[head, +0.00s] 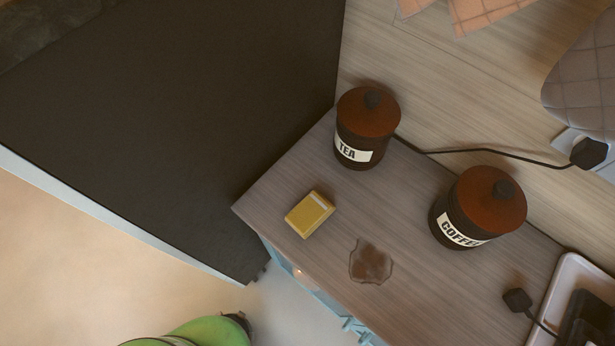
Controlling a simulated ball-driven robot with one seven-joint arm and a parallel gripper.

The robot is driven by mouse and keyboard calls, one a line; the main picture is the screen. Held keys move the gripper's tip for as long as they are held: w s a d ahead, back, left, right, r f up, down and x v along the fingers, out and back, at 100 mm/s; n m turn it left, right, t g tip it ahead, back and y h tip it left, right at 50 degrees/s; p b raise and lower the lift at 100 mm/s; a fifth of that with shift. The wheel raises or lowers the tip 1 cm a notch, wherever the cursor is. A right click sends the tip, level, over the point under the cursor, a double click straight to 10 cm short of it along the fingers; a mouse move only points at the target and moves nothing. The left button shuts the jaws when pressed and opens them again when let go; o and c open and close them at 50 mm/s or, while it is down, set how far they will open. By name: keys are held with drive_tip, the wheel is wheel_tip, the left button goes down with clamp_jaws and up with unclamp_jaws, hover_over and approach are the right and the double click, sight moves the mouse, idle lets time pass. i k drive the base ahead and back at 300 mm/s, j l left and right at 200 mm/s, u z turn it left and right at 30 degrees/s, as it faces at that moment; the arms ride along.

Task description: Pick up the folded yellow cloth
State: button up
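The folded yellow cloth (309,215) is a small, thick block with a pale stripe along its upper edge. It lies on the wooden counter (290,185), close to the counter's front left edge. Nothing touches or covers it. My gripper is not in view, so I cannot see whether it is open or shut. A green rounded part (205,333) shows at the bottom edge, below the counter; I cannot tell what it belongs to.
A tea canister (350,151) stands behind the cloth and a coffee canister (462,237) to the right. A brown spill (370,262) lies right of the cloth. A dark panel (170,120) borders the counter's left. A tray (552,300) and plug (517,301) are at lower right.

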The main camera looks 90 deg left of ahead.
sight(314, 209)
drive_tip(key=k+l+u, duration=0.15)
drive_tip(key=l+u, duration=0.25)
drive_tip(key=k+l+u, duration=0.15)
drive_tip(key=u, duration=1.05)
